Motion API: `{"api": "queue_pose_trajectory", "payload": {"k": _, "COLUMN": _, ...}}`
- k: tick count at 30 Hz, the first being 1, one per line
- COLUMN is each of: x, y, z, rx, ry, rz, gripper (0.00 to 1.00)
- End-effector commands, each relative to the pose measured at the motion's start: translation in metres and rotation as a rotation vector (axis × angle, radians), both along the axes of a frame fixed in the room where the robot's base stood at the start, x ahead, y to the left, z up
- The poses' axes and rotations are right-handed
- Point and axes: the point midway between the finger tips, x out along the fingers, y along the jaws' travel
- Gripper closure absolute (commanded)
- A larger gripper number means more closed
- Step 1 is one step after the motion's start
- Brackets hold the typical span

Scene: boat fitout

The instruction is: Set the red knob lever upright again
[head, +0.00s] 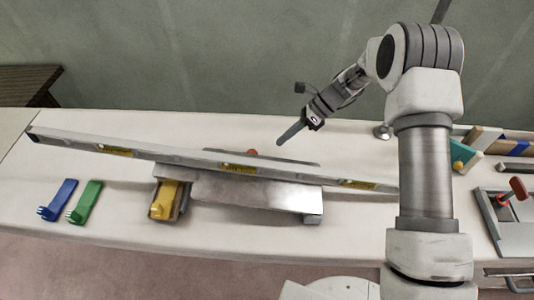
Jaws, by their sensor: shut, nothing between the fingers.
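A lever with a red knob (518,188) sits on a grey metal panel (484,207) at the right edge of the bench. The lever leans over, with its knob up and to the right of its foot. Another small red rounded thing (253,152) shows just behind the long level; most of it is hidden, so I cannot tell what it is. My gripper (282,141) is shut and empty. It appears above the back of the bench, close to that small red thing and far left of the panel lever.
A long level (130,149) lies across a metal plate or box (255,192). A yellow bracket (164,203) stands at its left end. Blue (57,200) and green (86,202) brackets lie left. Teal and wooden pieces (484,134) lie back right. The bench (360,226) is clear at front.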

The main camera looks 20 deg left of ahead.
Motion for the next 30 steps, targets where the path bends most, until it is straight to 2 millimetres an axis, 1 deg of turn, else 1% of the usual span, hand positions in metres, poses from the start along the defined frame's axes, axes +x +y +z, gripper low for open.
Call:
{"api": "queue_pose_trajectory", "payload": {"k": 10, "x": 0.0, "y": 0.0, "z": -0.001, "rx": 0.0, "ry": 0.003, "rz": -0.002, "gripper": 1.0}}
{"api": "queue_pose_trajectory", "payload": {"k": 14, "x": -0.003, "y": 0.004, "z": -0.006, "rx": 0.0, "ry": 0.003, "rz": -0.001, "gripper": 1.0}}
{"api": "queue_pose_trajectory", "payload": {"k": 17, "x": -0.009, "y": 0.011, "z": -0.015, "rx": 0.0, "ry": 0.006, "rz": 0.001, "gripper": 1.0}}
{"api": "queue_pose_trajectory", "payload": {"k": 24, "x": -0.029, "y": 0.036, "z": -0.047, "rx": -0.002, "ry": 0.004, "rz": 0.001, "gripper": 1.0}}
{"api": "queue_pose_trajectory", "payload": {"k": 30, "x": -0.04, "y": 0.051, "z": -0.065, "rx": -0.001, "ry": 0.003, "rz": 0.0, "gripper": 1.0}}
